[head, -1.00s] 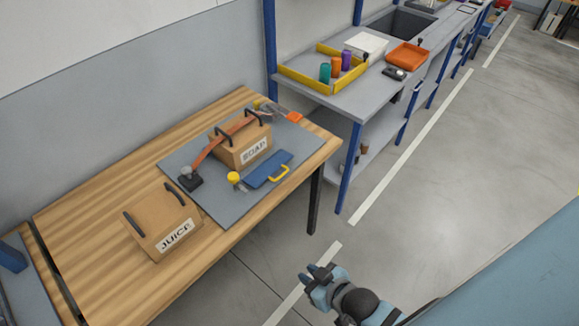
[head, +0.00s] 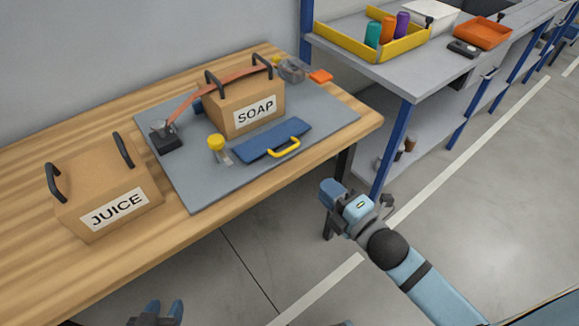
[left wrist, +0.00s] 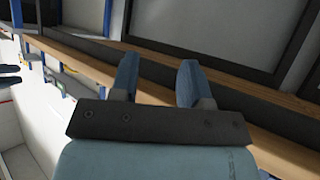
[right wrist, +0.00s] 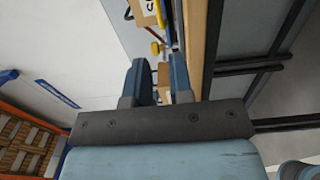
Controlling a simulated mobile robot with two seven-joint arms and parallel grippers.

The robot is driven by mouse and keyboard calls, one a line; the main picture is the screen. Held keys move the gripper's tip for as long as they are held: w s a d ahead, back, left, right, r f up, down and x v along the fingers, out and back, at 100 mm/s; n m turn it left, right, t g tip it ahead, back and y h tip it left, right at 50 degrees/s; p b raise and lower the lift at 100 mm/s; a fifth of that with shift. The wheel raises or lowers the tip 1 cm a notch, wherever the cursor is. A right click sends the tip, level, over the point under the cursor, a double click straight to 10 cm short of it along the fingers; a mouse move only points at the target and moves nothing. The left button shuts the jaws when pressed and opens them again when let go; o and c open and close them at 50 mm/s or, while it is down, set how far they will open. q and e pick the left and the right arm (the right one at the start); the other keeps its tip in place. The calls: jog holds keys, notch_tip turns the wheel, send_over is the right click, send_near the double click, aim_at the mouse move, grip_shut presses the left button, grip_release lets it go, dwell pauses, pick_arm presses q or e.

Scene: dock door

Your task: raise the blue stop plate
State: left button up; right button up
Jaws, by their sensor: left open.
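The blue stop plate (head: 272,139) with a yellow handle (head: 285,149) lies low and looks flat on a grey board (head: 190,182), in front of the cardboard SOAP box (head: 232,116). An orange strap (head: 205,88) runs over that box between its black handles. A yellow knob (head: 215,142) stands beside the plate's left end. My left gripper (head: 162,312) is at the bottom edge, in front of the table, open and empty. My right gripper (head: 343,200) is off the table's front right corner, apart from the plate; its fingers show apart and empty in the right wrist view (right wrist: 160,72).
A cardboard JUICE box (head: 108,190) sits on the wooden table (head: 60,140), left of the board. A grey bench (head: 400,80) with blue posts stands at right, holding a yellow tray (head: 350,45) of cups and an orange tray (head: 483,33). Floor before the table is clear.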

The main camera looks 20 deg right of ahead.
aim_at(289, 164)
jog(key=b+x, duration=0.1)
jog(key=x, duration=1.2)
jog(key=shift+w+a, duration=0.2)
jog(key=shift+w, duration=0.15)
grip_shut()
